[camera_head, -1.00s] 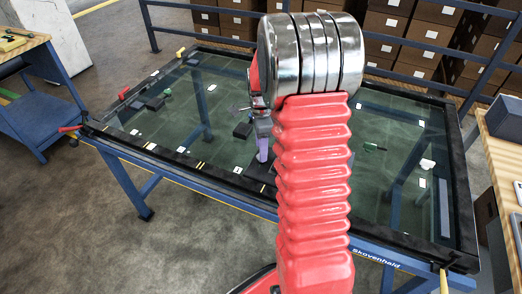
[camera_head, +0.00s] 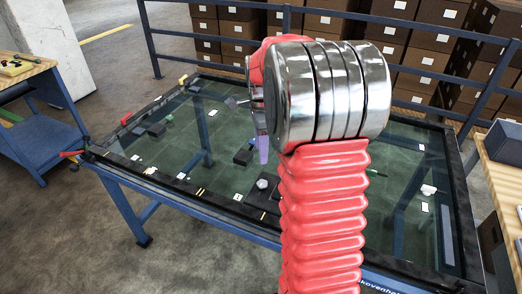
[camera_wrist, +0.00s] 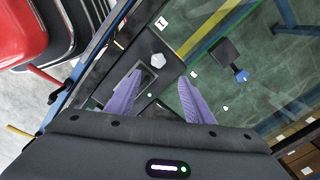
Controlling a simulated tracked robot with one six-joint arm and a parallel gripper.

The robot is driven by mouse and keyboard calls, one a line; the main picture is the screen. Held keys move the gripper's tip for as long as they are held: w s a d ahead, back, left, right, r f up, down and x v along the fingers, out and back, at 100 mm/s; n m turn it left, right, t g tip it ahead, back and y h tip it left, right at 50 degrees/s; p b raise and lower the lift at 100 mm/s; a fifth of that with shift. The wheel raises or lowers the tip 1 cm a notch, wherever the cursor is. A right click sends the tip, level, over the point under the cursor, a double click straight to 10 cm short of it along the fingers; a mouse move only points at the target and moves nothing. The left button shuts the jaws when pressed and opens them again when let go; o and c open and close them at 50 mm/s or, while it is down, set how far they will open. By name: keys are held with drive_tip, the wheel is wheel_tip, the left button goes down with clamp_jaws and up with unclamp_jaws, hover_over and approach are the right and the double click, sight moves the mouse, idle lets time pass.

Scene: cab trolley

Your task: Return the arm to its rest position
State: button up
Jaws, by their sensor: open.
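My gripper (camera_wrist: 158,105) is open, with two purple fingers spread apart and nothing between them in the wrist view. In the head view a purple finger (camera_head: 263,149) shows beside my red arm, above the glass-topped table (camera_head: 190,196).
A dark block with a blue knob (camera_wrist: 241,75) lies on the glass. A wooden bench with a grey bin (camera_head: 503,142) stands at the right, a blue trolley (camera_head: 40,140) at the left. A blue railing (camera_head: 225,37) and stacked boxes stand behind.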

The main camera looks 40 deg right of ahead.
idle(0.4)
drive_tip(key=s+a+r+n+t, duration=0.2)
drive_tip(key=s+a+r+n, duration=0.2)
drive_tip(key=s+a+n, duration=0.6)
drive_tip(key=s+a+r+n+t, duration=0.3)
drive_tip(key=s+a+r+n, duration=0.1)
drive_tip(key=s+a+n, duration=0.6)
drive_tip(key=a+n, duration=0.2)
drive_tip(key=a, duration=0.2)
drive_tip(key=shift+r+n+t, duration=0.25)
drive_tip(key=shift+n+t, duration=0.05)
drive_tip(key=shift+n, duration=0.1)
drive_tip(key=shift+s+a, duration=0.1)
idle(0.6)
